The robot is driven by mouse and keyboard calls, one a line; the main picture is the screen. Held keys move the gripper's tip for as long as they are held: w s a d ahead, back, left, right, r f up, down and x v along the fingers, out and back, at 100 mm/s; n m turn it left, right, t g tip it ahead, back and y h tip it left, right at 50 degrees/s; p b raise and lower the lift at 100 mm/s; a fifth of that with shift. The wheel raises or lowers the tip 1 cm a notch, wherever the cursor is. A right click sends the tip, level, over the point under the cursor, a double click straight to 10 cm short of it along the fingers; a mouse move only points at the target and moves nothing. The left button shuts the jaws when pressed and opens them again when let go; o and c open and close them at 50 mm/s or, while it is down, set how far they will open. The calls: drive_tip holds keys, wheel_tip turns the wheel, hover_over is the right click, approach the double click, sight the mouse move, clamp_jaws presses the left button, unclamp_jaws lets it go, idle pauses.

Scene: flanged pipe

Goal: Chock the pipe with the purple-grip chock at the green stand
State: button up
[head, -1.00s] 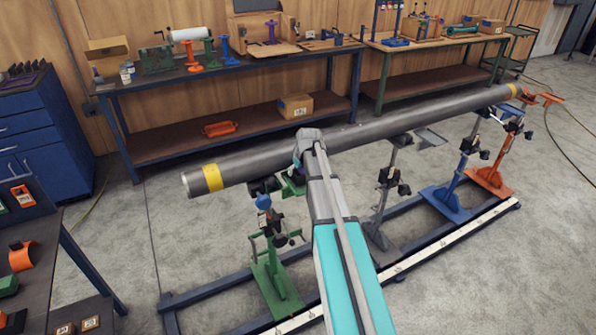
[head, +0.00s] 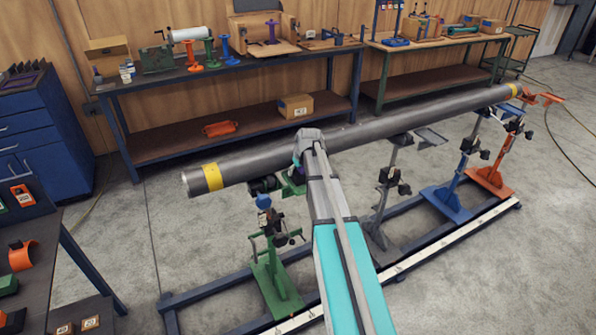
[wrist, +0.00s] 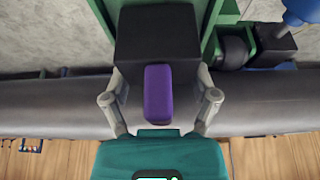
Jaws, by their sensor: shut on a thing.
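The long grey pipe (head: 330,145) with a yellow band near each end lies across the stands. The green stand (head: 272,262) is under its left end, and part of its green top shows in the wrist view (wrist: 227,12). In the wrist view, my gripper (wrist: 160,100) is shut on the purple grip of the black chock (wrist: 157,38). The chock's dark block lies at the pipe's edge over the green stand's top; I cannot tell whether it touches the pipe. In the head view my arm hides most of the gripper and chock.
A grey stand (head: 385,190), a blue stand (head: 452,190) and an orange stand (head: 497,165) stand along the floor rail to the right. A workbench (head: 240,70) with tools is behind the pipe. A dark table (head: 30,260) is at left.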

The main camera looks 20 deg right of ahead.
drive_tip(key=shift+w, duration=1.3)
idle(0.4)
drive_tip(key=o, duration=1.1)
drive_tip(key=shift+o, duration=0.2)
drive_tip(key=shift+r, duration=0.1)
drive_tip(key=shift+w+r+p+v, duration=0.1)
drive_tip(key=shift+w+p+v, duration=0.15)
drive_tip(key=shift+p+v, duration=0.9)
drive_tip(key=shift+w+r+p+v, duration=0.1)
drive_tip(key=shift+w+p+v, duration=0.1)
drive_tip(key=shift+p+v, duration=0.95)
drive_tip(key=shift+w+r+p+v, duration=0.1)
drive_tip(key=shift+w+p+v, duration=0.15)
drive_tip(key=shift+p+v, duration=0.85)
drive_tip(key=shift+a+f, duration=0.1)
drive_tip(key=s+a+g, duration=0.2)
drive_tip(key=s+a, duration=0.9)
drive_tip(key=s, duration=0.2)
drive_tip(key=s+a+f+g, duration=0.1)
drive_tip(key=s+a+g, duration=0.1)
drive_tip(key=s+a, duration=1)
drive_tip(key=s, duration=0.2)
drive_tip(key=shift+s+f, duration=0.2)
drive_tip(key=shift+s, duration=0.1)
